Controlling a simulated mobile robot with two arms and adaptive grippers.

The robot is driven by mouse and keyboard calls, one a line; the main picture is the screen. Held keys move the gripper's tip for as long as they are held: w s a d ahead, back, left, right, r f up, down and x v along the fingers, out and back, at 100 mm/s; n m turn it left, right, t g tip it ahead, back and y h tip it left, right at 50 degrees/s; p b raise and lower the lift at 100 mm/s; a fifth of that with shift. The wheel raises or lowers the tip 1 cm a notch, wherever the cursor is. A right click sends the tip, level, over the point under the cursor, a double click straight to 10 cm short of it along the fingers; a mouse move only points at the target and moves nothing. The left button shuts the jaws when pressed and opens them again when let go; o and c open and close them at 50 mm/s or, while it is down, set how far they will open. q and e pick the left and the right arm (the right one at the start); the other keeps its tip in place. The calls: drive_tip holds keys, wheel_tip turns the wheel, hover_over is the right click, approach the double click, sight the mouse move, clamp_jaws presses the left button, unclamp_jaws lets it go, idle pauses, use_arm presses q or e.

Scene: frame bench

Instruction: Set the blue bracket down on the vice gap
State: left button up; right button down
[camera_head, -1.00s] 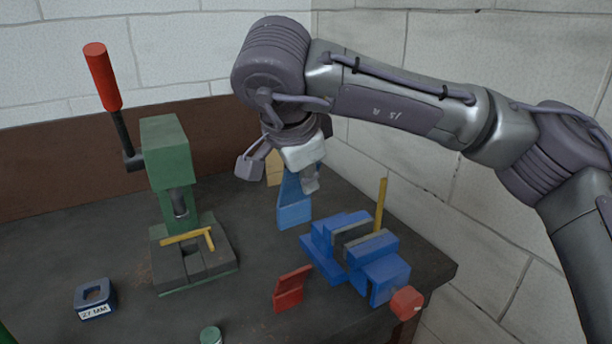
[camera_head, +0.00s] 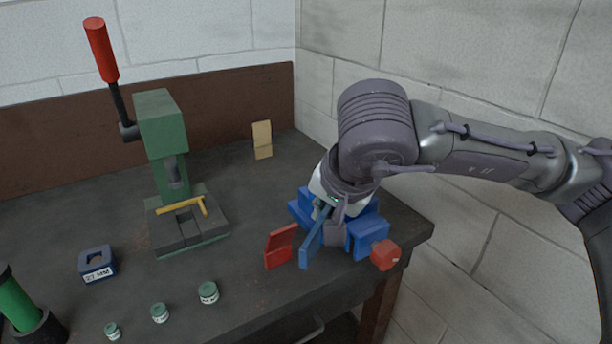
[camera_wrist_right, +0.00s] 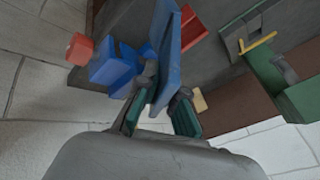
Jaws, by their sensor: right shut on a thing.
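The blue bracket (camera_head: 312,240) is held in my right gripper (camera_head: 330,208), which is shut on it. The bracket hangs tilted at the front left of the blue vice (camera_head: 366,232), in front of it in the head view. My gripper and wrist cover most of the vice, so its gap is hidden, and I cannot tell whether bracket and vice touch. In the right wrist view the bracket (camera_wrist_right: 172,50) sticks out between the fingers, with the vice (camera_wrist_right: 112,66) beside it on the left. My left gripper is not in view.
A red bracket (camera_head: 281,246) stands close left of the blue one. A tan bracket (camera_head: 262,140) stands at the back. A green press (camera_head: 165,130) with a yellow bracket (camera_head: 182,206) is on the left. Several small green-lidded pots (camera_head: 208,292) line the front. The bench's right edge is near the vice.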

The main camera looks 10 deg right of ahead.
drive_tip(key=s+d+f+n+g+y, duration=0.2)
drive_tip(key=s+d+f+n+y, duration=0.2)
drive_tip(key=s+f+n, duration=0.3)
drive_tip(key=shift+s+f+n+g+y, duration=0.3)
drive_tip(key=shift+s+f+n+g, duration=0.1)
drive_tip(key=shift+f+n, duration=1.25)
